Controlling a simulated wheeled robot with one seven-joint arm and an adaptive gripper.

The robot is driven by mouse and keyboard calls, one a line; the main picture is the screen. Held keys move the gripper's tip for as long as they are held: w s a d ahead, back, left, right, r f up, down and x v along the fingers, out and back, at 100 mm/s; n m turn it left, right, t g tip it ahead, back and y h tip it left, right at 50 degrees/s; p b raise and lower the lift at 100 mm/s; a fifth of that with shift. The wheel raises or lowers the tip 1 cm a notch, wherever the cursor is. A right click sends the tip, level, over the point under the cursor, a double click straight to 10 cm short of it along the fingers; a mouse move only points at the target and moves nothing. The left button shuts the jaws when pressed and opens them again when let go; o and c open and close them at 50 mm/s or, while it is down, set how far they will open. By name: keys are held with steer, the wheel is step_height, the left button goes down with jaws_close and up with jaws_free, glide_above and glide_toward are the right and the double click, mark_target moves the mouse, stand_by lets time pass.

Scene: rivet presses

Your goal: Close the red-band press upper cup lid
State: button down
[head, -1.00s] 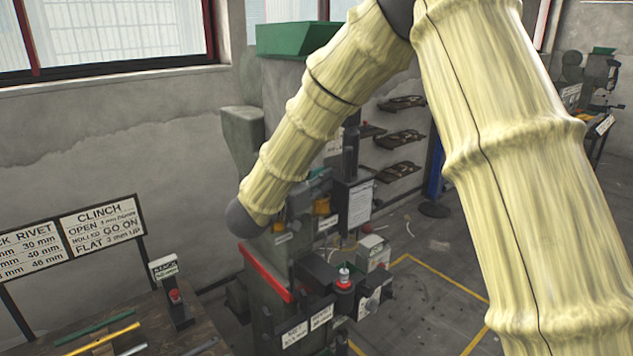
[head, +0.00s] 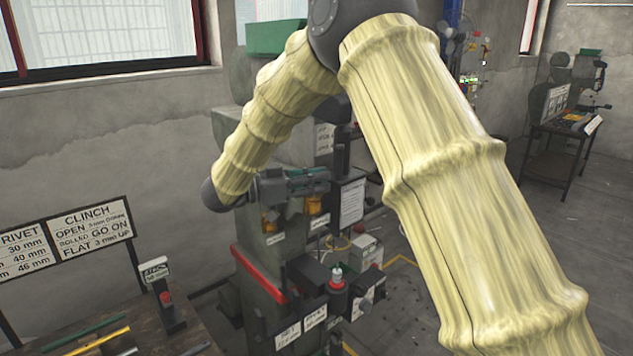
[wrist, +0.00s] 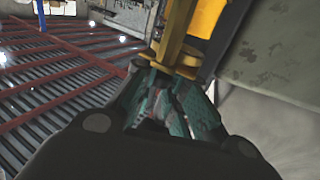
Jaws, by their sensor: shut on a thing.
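The red-band press (head: 255,235) is a grey-green machine with a red stripe (head: 258,272) around its body. Yellow cup parts show on its front, one at the left (head: 270,222) and one at the right (head: 313,206). My gripper (head: 322,180) is at cup height in front of the press, just above these parts. In the wrist view, my gripper (wrist: 172,75) has its teal fingers closed on a narrow ochre-yellow piece (wrist: 176,38), seemingly part of the cup lid. A brighter yellow surface (wrist: 204,28) is beside it. The fingers hide the exact contact, and the lid's angle cannot be told.
A labelled box with a red button (head: 337,285) juts from the press front below my gripper. A workbench (head: 185,338) with coloured rods is at lower left, under a sign board (head: 90,230). Another press (head: 560,110) stands far right. Open floor lies right of the press.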

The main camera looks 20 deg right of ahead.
stand_by(0.4)
steer(key=c, duration=1.4)
jaws_free()
steer(key=shift+t, duration=0.3)
